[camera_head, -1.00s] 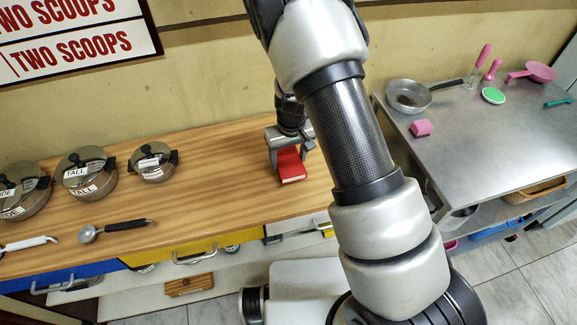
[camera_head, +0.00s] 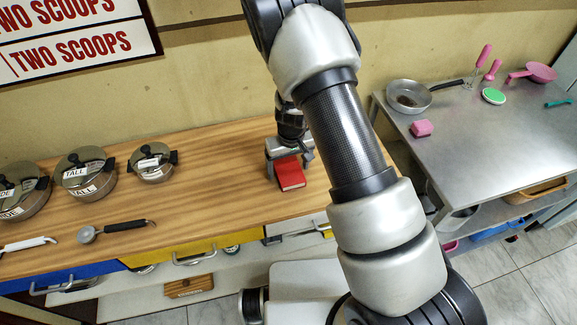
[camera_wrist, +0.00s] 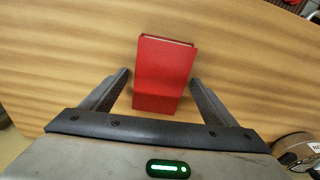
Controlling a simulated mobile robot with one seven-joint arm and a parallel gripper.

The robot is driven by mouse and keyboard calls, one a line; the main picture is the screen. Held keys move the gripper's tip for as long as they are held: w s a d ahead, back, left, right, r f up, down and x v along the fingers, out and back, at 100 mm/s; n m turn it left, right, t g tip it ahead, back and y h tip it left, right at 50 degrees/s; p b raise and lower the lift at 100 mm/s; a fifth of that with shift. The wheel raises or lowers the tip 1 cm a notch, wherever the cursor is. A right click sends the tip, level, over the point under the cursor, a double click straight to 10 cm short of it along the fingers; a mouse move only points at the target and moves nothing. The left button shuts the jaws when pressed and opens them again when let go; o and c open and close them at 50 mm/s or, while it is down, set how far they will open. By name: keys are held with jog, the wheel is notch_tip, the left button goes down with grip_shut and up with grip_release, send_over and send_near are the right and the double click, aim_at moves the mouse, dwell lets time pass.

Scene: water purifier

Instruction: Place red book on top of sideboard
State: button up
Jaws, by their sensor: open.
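The red book (camera_head: 290,174) lies on the wooden top of the sideboard (camera_head: 215,180), near its right end. It also shows in the wrist view (camera_wrist: 163,72), between and beyond the fingers. My gripper (camera_head: 288,160) is just behind and above the book. In the wrist view my gripper (camera_wrist: 160,85) is open, with one finger on each side of the book's near part and visible gaps to both. Part of the book's far side is hidden by my gripper in the head view.
A metal table (camera_head: 490,135) with a pan (camera_head: 408,97) and pink items is at the right. The wood between pots and book is clear.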

notch_tip(320, 180, up, 13)
jog(key=s+p, duration=0.1)
jog(key=s, duration=0.1)
notch_tip(320, 180, up, 17)
jog(key=m+t+y, duration=0.1)
jog(key=t+y, duration=0.1)
send_over(290, 173)
jog(key=s+d, duration=0.3)
jog(key=s, duration=0.4)
jog(key=s+d+r+m+t+h, duration=0.1)
jog(key=s+d+r, duration=0.2)
jog(key=s+r, duration=0.2)
jog(key=s+d+r+m+t+h, duration=0.1)
jog(key=s+d+r, duration=0.3)
jog(key=s, duration=0.6)
jog(key=shift+s+r, duration=0.15)
jog(key=shift+r, duration=0.3)
